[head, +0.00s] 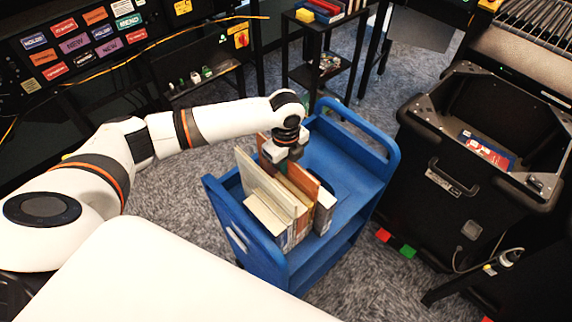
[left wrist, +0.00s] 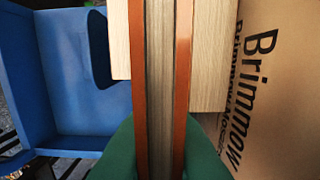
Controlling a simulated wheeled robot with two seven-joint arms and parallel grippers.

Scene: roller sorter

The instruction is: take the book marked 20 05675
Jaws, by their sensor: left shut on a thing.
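My left gripper (head: 282,152) is over the blue cart (head: 345,148), among a row of upright books. In the left wrist view its green fingers (left wrist: 160,150) are shut on an orange-brown covered book (left wrist: 160,60), one finger on each side. The held book also shows in the head view (head: 304,178). Cream-paged books stand close on both sides of it, and a tan book (left wrist: 275,70) lettered "Brimmow" is at the right. No marking 20 05675 is readable in either view. My right gripper is not in view.
A black bin (head: 440,150) with a red and blue book (head: 487,150) inside stands right of the cart. A black shelf (head: 325,65) with books is behind. The cart's far right part is empty.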

